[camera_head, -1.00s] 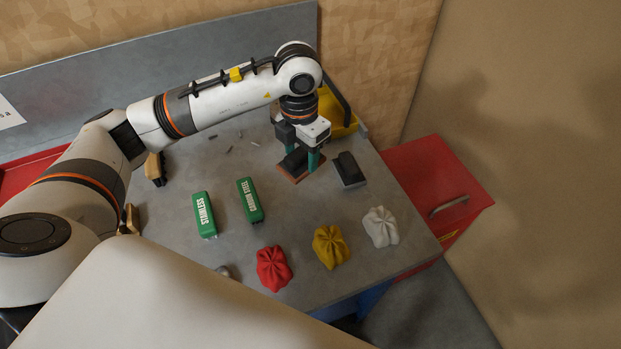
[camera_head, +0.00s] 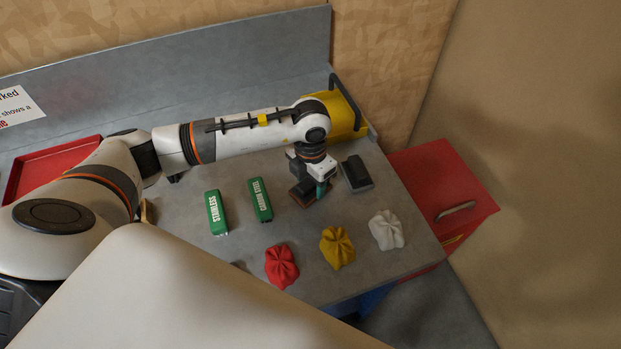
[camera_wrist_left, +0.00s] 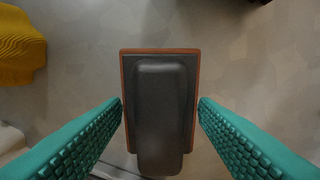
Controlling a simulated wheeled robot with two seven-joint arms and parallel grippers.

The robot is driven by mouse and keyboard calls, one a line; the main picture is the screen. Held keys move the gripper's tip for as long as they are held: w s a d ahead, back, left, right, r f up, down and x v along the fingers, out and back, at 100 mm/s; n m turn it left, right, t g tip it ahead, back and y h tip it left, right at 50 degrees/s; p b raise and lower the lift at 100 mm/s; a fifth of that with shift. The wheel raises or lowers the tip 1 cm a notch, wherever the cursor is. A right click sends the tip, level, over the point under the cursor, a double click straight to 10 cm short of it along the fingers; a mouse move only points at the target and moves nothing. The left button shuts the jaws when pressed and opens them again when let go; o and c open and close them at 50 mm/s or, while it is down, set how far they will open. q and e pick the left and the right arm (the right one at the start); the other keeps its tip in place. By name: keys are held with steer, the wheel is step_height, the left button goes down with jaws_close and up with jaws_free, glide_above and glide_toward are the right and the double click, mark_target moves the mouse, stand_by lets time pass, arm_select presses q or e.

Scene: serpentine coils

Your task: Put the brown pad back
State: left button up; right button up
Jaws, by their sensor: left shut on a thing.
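The brown pad (camera_wrist_left: 126,100) is a dark grey block with a handle-like top and a brown base rim. In the left wrist view it lies between the green ribbed fingers of my left gripper (camera_wrist_left: 160,108), which is shut on its sides. In the head view the pad (camera_head: 299,197) is under my left gripper (camera_head: 312,187), partly hidden by it. I cannot tell whether it touches the table. A similar dark pad (camera_head: 356,173) lies to its right on the grey table. My right gripper is not in view.
Green boxes marked STAINLESS (camera_head: 217,213) and CARBON STEEL (camera_head: 260,200) stand left of the gripper. Red (camera_head: 281,266), yellow (camera_head: 337,248) and white (camera_head: 387,230) cloths lie along the front. A yellow bin (camera_head: 345,115) is behind; a red cabinet (camera_head: 440,190) stands right.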

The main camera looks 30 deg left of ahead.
arm_select(q)
steer(key=o, duration=0.9)
steer(key=shift+o, duration=0.3)
steer(key=shift+r, duration=0.1)
step_height(320, 180, up, 12)
steer(key=b, duration=0.2)
